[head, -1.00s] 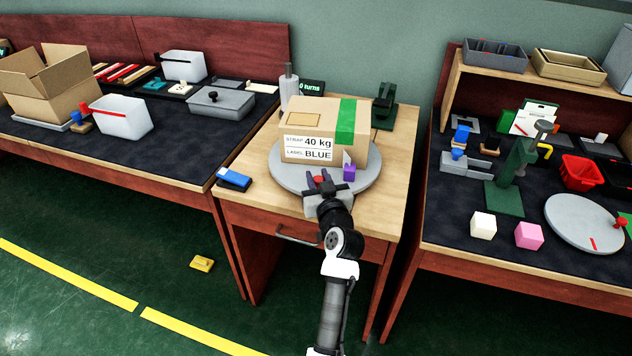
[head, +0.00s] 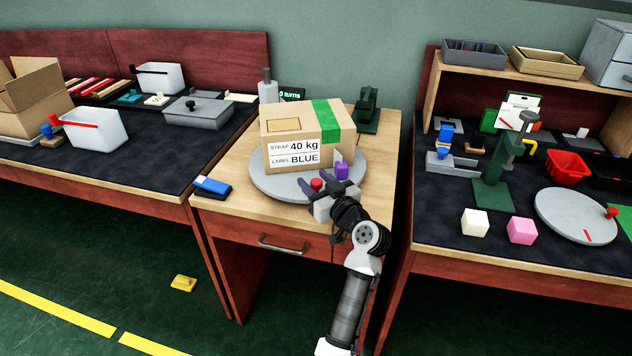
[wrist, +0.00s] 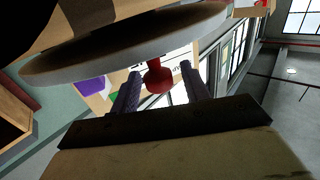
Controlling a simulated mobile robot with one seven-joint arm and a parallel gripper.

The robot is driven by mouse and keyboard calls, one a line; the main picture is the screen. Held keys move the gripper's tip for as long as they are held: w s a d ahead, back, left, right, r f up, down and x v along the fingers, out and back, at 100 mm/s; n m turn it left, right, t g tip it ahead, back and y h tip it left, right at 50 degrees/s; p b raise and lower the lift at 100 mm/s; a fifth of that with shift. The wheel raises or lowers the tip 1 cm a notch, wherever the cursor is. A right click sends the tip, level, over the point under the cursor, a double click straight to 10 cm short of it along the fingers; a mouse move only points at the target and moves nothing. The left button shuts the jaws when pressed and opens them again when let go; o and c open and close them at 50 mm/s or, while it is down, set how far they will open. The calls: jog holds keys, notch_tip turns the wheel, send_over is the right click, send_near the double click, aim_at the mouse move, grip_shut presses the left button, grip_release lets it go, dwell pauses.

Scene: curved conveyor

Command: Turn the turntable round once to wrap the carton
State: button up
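The tan carton (head: 293,136), with a green strap (head: 327,120) and a "40 kg / BLUE" label, sits on the grey round turntable (head: 268,183). The turntable's red knob (head: 316,184) is at its near edge. My gripper (head: 322,183) is at this edge, fingers apart. In the wrist view the red knob (wrist: 157,78) stands between my two fingers (wrist: 161,88), with a gap on each side. A purple block (head: 341,170) is beside the carton, near the right finger; it also shows in the wrist view (wrist: 90,88). A display (head: 291,94) behind reads "0 turns".
A blue object (head: 212,187) lies at the left of the wooden table (head: 237,210). A green device (head: 367,109) stands at the back right. Benches with bins and tools flank the table. A yellow item (head: 183,283) lies on the floor.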

jog(key=b+v, duration=0.2)
jog(key=v, duration=1.2)
jog(key=shift+w, duration=0.1)
